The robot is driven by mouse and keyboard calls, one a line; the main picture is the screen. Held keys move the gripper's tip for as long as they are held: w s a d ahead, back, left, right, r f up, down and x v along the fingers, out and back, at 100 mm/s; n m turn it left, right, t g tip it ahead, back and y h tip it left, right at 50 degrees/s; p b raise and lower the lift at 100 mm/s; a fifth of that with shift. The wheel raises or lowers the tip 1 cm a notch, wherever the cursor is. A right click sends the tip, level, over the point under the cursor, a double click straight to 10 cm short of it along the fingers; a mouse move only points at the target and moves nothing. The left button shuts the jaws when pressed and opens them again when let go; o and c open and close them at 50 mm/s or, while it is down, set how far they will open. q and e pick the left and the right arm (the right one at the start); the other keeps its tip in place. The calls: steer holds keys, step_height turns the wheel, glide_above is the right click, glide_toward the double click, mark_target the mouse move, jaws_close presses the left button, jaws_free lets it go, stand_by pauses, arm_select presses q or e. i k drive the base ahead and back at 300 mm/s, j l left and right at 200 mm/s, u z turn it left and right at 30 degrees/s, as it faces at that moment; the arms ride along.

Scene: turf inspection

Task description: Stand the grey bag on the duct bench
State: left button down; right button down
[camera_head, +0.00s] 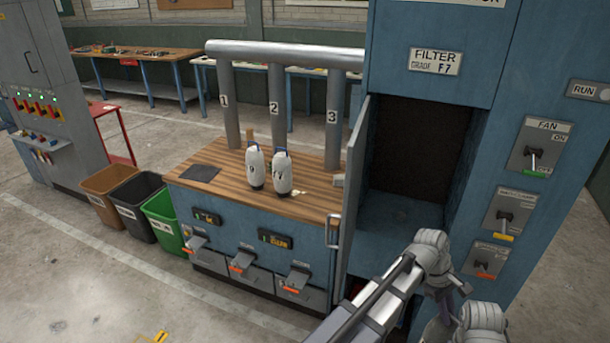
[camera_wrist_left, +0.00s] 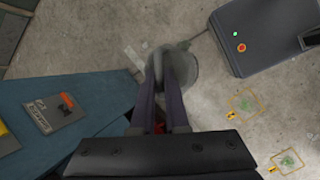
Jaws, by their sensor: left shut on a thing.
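In the left wrist view my left gripper (camera_wrist_left: 165,85) is shut on the grey bag (camera_wrist_left: 184,70). The bag hangs over the concrete floor, and the fingers partly cover it. In the head view the duct bench (camera_head: 220,207) has a wooden top, with three grey numbered ducts rising from its back. Two pale bags with dark blue tops, one left (camera_head: 255,170) and one right (camera_head: 282,176), stand upright side by side in front of duct 2. My grey arm links cross the lower right; I cannot make out the gripper's fingertips or the held bag there. My right gripper does not show.
A dark mat (camera_head: 200,173) lies on the bench's left part, with bare wood beside it. An open cabinet door (camera_head: 355,200) stands at the bench's right end. The blue filter cabinet (camera_head: 435,100) carries several switches. Brown (camera_head: 105,193), black and green bins stand left.

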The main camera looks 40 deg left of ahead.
mark_target(323, 205)
steer(key=k+j, duration=0.15)
steer(key=j, duration=0.2)
steer(key=k+j, duration=0.35)
steer(key=j, duration=0.3)
steer(key=k+j, duration=0.15)
steer(key=j, duration=0.2)
